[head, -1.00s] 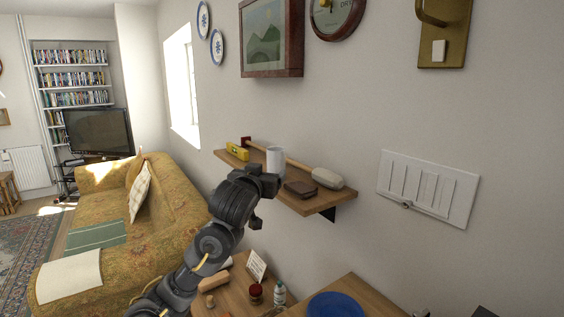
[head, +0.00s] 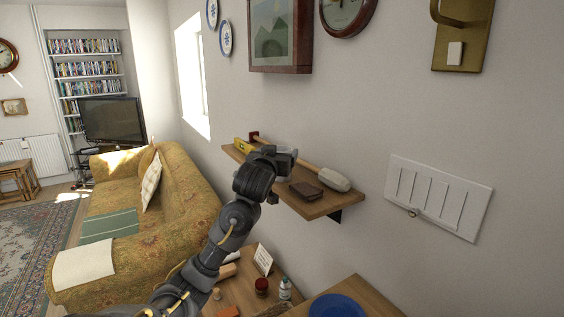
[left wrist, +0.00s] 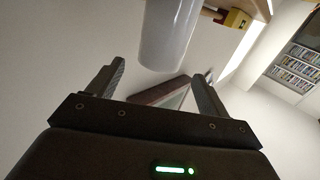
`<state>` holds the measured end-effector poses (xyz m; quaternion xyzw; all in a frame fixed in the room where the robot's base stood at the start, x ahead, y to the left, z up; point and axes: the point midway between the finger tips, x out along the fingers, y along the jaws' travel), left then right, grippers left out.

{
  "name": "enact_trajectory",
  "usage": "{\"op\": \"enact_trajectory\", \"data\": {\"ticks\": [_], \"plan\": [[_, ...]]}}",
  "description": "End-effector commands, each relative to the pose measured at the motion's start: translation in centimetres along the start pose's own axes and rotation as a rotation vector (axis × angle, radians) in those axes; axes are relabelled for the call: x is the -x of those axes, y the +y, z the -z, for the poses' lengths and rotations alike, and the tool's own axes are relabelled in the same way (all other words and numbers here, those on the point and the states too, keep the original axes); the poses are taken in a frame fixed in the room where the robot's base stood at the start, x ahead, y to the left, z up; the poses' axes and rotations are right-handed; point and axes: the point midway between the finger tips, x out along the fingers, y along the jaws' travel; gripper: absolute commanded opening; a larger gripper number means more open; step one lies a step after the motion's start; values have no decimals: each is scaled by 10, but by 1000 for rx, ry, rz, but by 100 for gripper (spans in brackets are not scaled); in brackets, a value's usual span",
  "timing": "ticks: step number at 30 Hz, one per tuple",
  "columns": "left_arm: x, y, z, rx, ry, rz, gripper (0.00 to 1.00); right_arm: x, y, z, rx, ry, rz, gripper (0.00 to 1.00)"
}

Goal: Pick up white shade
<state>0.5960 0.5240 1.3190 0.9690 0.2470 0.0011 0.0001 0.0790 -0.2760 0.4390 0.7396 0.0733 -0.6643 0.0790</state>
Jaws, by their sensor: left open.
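The white shade (left wrist: 170,32) is a smooth white cylinder at the top of the left wrist view, cut off by the frame edge. My left gripper (head: 288,160) is over the wall shelf (head: 318,209) in the head view and hides the shade there. In the left wrist view my left gripper (left wrist: 159,70) is open, with the shade's end near and between the fingertips. The fingers are not closed on it, and I cannot tell whether either touches it. My right gripper is not in view.
A framed picture (head: 281,32) hangs above. A wooden table (head: 366,290) with a blue plate (head: 337,306) stands below.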

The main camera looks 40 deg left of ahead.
Motion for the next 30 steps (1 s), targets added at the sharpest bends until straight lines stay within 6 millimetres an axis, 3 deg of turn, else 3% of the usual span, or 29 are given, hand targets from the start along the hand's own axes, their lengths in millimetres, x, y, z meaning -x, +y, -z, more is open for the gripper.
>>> {"op": "enact_trajectory", "data": {"ticks": [9,19,30], "plan": [[-43,1,-4,-1,-4,0,79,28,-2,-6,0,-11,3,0],[-50,2,-7,-1,-1,-2,79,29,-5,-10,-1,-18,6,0],[-50,2,-7,-1,-1,-2,31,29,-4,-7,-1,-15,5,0]]}}
